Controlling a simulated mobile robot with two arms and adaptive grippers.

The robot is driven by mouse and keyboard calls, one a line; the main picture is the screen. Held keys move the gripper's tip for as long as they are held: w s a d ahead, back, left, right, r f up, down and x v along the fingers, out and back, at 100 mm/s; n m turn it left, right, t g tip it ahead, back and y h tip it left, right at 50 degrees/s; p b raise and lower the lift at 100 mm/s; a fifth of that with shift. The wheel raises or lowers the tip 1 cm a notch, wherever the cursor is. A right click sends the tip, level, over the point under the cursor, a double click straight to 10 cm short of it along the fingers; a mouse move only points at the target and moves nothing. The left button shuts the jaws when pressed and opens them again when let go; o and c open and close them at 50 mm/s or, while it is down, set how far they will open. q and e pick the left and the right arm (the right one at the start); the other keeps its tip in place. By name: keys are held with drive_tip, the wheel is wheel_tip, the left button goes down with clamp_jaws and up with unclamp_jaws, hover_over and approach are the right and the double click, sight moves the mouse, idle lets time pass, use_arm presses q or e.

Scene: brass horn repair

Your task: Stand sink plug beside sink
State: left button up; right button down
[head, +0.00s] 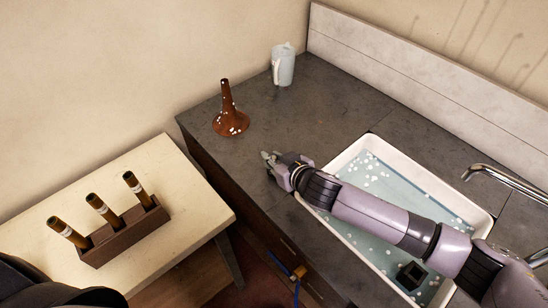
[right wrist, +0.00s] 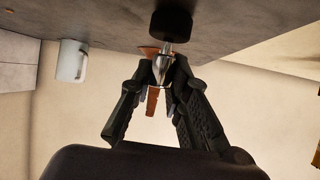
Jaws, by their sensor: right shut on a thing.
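The sink plug (right wrist: 171,25) shows in the right wrist view as a black disc with a metal stem. My right gripper (right wrist: 160,68) is shut on the stem, with the black disc towards the grey counter. I cannot tell whether the disc touches the counter. In the head view my right gripper (head: 270,161) is low over the counter, left of the white sink (head: 343,153), near the counter's front edge. The plug is hard to make out there. The sink holds water with white suds. My left gripper is not in view.
A brown horn bell (head: 229,121) with suds stands behind the gripper, and a pale jug (head: 283,66) near the wall. A black object (head: 411,274) is in the sink. The tap (head: 505,179) is at right. A side table (head: 181,190) holds a tube rack (head: 126,236).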

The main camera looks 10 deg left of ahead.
drive_tip(key=shift+f, duration=0.1)
drive_tip(key=c, duration=2)
unclamp_jaws()
drive_tip(key=shift+f, duration=0.1)
drive_tip(key=o, duration=0.5)
drive_tip(key=shift+r, duration=0.3)
drive_tip(key=b+v, duration=0.1)
drive_tip(key=v, duration=1.1)
drive_tip(key=shift+f, duration=0.15)
